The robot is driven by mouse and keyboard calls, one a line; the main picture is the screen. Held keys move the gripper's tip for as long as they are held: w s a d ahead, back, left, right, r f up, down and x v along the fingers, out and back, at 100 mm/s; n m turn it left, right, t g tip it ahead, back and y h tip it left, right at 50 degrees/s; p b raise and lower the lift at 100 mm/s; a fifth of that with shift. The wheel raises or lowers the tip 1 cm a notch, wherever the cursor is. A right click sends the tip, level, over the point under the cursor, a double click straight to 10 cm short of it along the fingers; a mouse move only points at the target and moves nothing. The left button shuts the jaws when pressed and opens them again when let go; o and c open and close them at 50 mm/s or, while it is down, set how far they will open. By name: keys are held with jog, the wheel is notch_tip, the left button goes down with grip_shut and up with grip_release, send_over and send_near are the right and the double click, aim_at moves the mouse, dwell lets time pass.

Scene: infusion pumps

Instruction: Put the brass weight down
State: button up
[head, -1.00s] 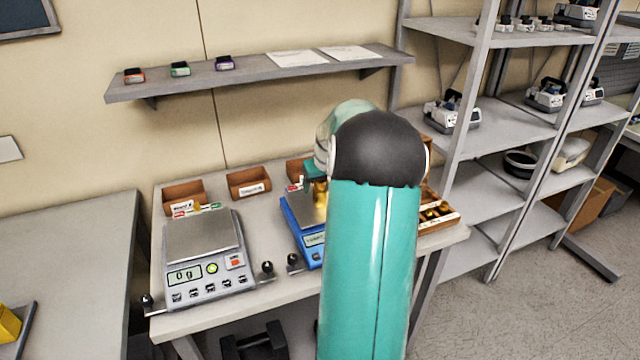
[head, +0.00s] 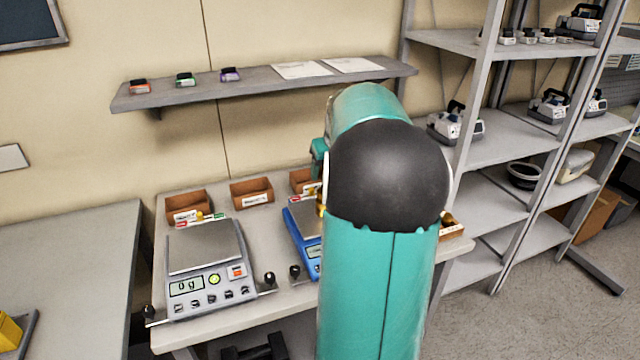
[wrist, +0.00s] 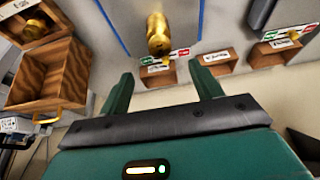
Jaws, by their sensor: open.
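The brass weight (wrist: 158,36) stands on the grey pan of the blue scale (wrist: 197,28) in the wrist view. In the head view only a sliver of brass shows beside my arm, above the blue scale (head: 303,236). My gripper (wrist: 163,82) is open and empty, its two dark green fingers apart. The weight is beyond the fingertips, clear of both fingers. In the head view my arm hides the fingers and most of the blue scale.
A grey scale (head: 205,262) reading 0 g stands left on the bench. Small brown bins (head: 251,193) line the back. A wooden box (wrist: 52,72) is close by in the wrist view. A wall shelf (head: 262,88) hangs above; a metal rack (head: 490,205) stands right.

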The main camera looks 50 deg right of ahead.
jog(key=w+a+r+n, duration=0.1)
jog(key=a+r, duration=0.1)
jog(key=a, duration=1.1)
jog(key=w+a+r+n, duration=0.2)
jog(key=a+r, duration=0.1)
jog(key=a, duration=0.9)
jog(key=s+a+f+n+t+y, duration=0.1)
jog(key=s+a+f, duration=0.1)
jog(key=s+a, duration=0.5)
jog(key=s+a+f+n+y, duration=0.1)
jog(key=s+a, duration=0.5)
jog(key=a, duration=0.8)
jog(key=shift+s+a+f+n+t, duration=0.4)
jog(key=shift+f+n, duration=0.2)
jog(key=c, duration=0.6)
jog(key=shift+d, duration=0.15)
